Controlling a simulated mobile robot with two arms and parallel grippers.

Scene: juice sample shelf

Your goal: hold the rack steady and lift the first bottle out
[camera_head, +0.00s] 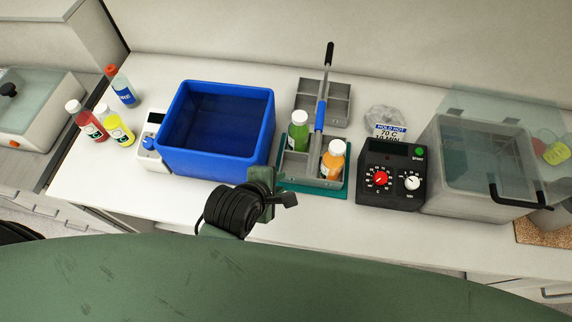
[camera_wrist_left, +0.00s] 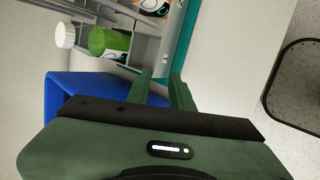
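In the left wrist view, the green bottle (camera_wrist_left: 108,42) and part of the orange bottle (camera_wrist_left: 153,6) lie beyond the fingers. My left gripper (camera_head: 277,187) is at the rack's front left corner. Its two fingers (camera_wrist_left: 158,88) are apart, with the rack's edge just beyond; contact is unclear. My right gripper is not in view.
A blue bin (camera_head: 215,168) stands close left of the rack. A black control box (camera_head: 391,185) and a clear-lidded bath (camera_head: 470,195) stand to the right. Several bottles (camera_head: 119,129) stand far left. The front counter strip is clear.

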